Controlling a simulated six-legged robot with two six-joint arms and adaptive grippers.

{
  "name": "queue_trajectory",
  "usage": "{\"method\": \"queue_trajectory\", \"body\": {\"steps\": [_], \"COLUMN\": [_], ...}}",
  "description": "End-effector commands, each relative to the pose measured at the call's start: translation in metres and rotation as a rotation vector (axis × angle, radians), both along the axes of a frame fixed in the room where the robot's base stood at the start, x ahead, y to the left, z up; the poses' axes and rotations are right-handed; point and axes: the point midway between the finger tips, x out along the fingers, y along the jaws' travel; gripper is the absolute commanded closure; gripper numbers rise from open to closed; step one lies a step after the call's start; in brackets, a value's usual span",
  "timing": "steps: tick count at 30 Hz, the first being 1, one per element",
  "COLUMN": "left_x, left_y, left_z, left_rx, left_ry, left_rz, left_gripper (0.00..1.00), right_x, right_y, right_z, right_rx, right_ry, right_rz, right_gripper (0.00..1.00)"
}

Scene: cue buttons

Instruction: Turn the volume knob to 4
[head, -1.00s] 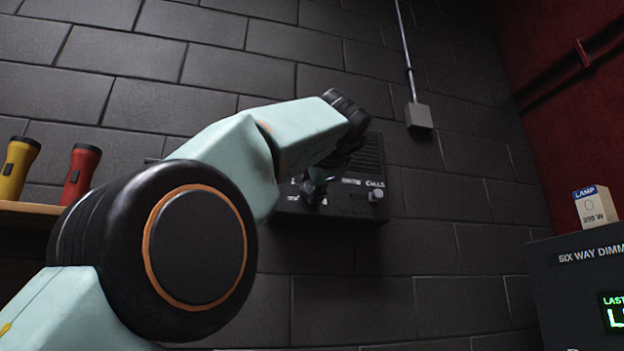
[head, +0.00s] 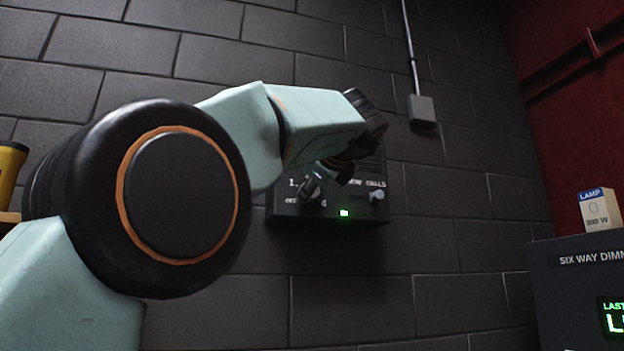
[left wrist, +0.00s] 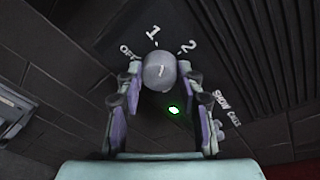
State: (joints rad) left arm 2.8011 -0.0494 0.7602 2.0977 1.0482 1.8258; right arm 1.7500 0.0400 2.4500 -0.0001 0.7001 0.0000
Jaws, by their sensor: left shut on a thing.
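The volume knob (left wrist: 160,73) is a grey round knob on a dark wall box (head: 345,215). Labels OFF, 1 and 2 show around it in the left wrist view, and a 4 shows below it in the head view. A short pale mark is on its face, but I cannot tell which number it points to. My left gripper (left wrist: 161,80) is shut on the knob, one finger on each side. In the head view the knob (head: 311,190) is partly hidden by my left gripper (head: 322,176). My right gripper is not in view.
A green light (head: 344,213) glows on the box. A small pale control (head: 377,196) sits under the "SHOW CALLS" label. A grey conduit box (head: 422,108) is above right. A lamp carton (head: 598,209) stands on a dimmer unit (head: 580,285). A yellow torch (head: 10,170) is far left.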

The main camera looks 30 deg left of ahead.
Motion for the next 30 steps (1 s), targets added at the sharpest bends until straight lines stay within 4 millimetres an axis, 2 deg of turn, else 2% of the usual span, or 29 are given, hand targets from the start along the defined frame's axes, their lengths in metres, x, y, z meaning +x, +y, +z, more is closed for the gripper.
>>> {"method": "queue_trajectory", "body": {"steps": [1,30], "left_x": [-0.001,0.002], "left_y": [-0.001,-0.002], "left_z": [0.005,0.002], "left_rx": [0.032,0.631], "left_ry": [0.031,0.733], "left_rz": [-0.001,0.001], "left_gripper": [0.94,0.94], "right_x": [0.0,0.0], "right_y": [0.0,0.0], "right_z": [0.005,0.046], "right_rx": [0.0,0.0], "right_ry": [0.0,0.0], "right_rz": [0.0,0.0], "right_gripper": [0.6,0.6]}}
